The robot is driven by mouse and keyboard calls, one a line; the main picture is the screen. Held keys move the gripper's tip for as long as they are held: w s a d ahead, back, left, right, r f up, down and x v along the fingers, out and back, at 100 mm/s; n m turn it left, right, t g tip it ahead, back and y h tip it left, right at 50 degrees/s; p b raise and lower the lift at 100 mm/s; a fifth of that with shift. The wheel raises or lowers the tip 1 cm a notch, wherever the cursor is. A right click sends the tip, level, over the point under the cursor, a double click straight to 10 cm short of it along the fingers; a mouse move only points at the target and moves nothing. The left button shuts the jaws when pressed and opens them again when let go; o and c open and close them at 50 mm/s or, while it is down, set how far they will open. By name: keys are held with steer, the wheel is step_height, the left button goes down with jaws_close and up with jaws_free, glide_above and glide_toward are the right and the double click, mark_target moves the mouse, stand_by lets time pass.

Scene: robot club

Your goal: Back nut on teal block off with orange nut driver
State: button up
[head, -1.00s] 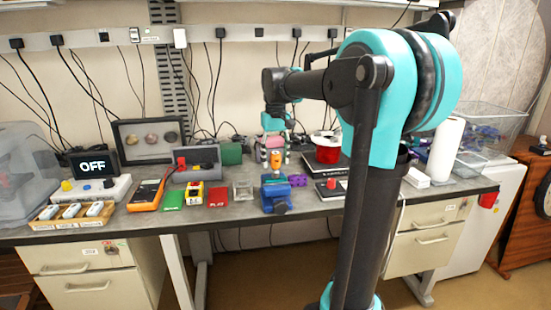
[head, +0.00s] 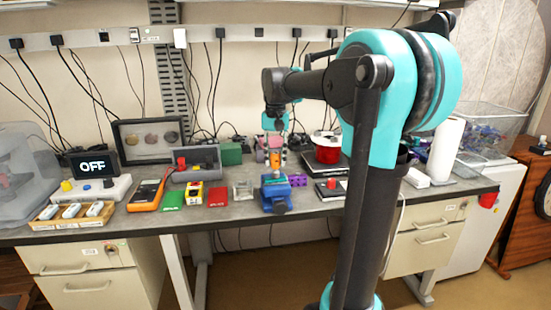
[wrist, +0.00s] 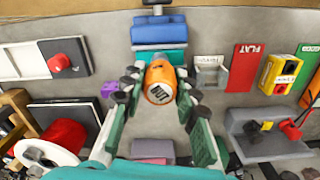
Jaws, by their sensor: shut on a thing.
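The orange nut driver (head: 276,158) stands upright above the teal block (head: 273,178), which is in the blue vise (head: 277,198) at the bench's front. My gripper (head: 275,150) points down and is shut on the driver's orange handle. In the wrist view, its fingertips (wrist: 160,76) press on both sides of the orange handle (wrist: 160,92). The teal block (wrist: 160,57) and blue vise (wrist: 158,32) show beyond it. The nut at the back of the block and the driver's tip are hidden, so I cannot tell whether they touch.
A purple block (head: 297,180) sits close right of the vise. A pink object (wrist: 152,147) stands behind the gripper.

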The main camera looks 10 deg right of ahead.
jaws_close()
steer(key=n, duration=0.9)
steer(key=shift+o, duration=1.8)
jaws_free()
steer(key=c, duration=0.4)
steer(key=shift+r, duration=3.55)
steer(key=shift+c, duration=0.2)
